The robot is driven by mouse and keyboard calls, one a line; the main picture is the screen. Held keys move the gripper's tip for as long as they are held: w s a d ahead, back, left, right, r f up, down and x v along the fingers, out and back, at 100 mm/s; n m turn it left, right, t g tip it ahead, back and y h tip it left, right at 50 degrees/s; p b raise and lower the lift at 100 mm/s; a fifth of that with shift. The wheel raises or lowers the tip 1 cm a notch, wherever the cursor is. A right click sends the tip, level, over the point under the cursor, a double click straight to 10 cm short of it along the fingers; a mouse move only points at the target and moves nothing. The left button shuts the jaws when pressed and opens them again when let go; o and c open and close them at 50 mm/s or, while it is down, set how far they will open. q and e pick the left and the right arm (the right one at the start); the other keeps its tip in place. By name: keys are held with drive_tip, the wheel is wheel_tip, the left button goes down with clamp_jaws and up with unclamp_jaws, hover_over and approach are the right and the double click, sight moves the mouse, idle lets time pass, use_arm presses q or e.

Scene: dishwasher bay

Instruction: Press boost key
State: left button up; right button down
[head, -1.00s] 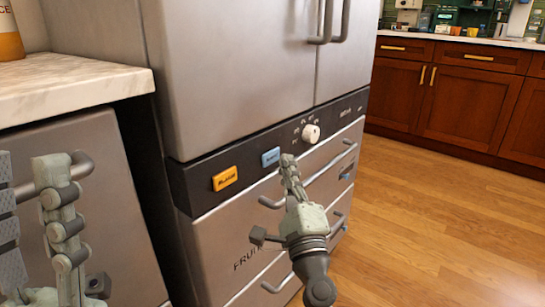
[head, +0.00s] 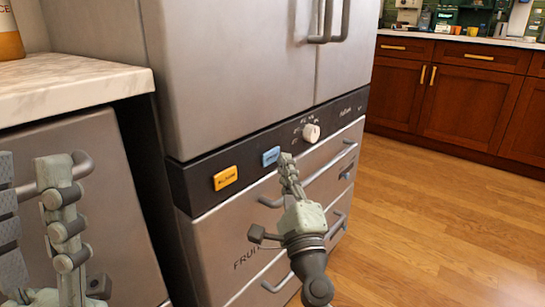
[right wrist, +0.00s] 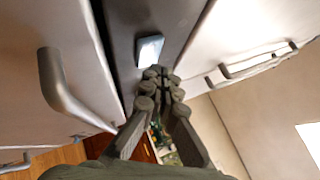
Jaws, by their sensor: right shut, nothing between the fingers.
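An orange key (head: 225,178) and a blue key (head: 271,156) sit on the dark control strip (head: 195,187) of the steel appliance. Their lettering is too small to read surely, so I cannot tell which is boost. My right gripper (head: 287,160) is shut and empty, its fingertips just right of the blue key in the head view. In the right wrist view a pale blue key (right wrist: 150,50) lies just beyond the closed fingertips (right wrist: 160,74); contact is not clear. My left gripper (head: 60,190) stands at the lower left, away from the keys; its opening is unclear.
A white knob (head: 311,133) sticks out of the strip right of the blue key. Drawer handles (head: 333,164) protrude below. A marble counter (head: 75,87) stands at the left. The wooden floor (head: 430,220) at the right is clear.

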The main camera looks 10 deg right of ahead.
drive_tip(key=shift+w, duration=0.1)
idle(0.5)
drive_tip(key=shift+w+a, duration=0.25)
drive_tip(key=shift+w+a, duration=0.25)
drive_tip(key=shift+w, duration=0.05)
idle(0.7)
drive_tip(key=shift+s+d, duration=0.1)
drive_tip(key=shift+s, duration=0.05)
drive_tip(key=shift+s+d, duration=0.4)
drive_tip(key=shift+s, duration=0.1)
drive_tip(key=shift+s+d+p, duration=0.15)
drive_tip(key=shift+s+d, duration=0.65)
drive_tip(key=shift+s, duration=0.2)
drive_tip(key=shift+s+d+p, duration=0.15)
drive_tip(key=shift+s+d, duration=0.6)
drive_tip(key=shift+s, duration=0.25)
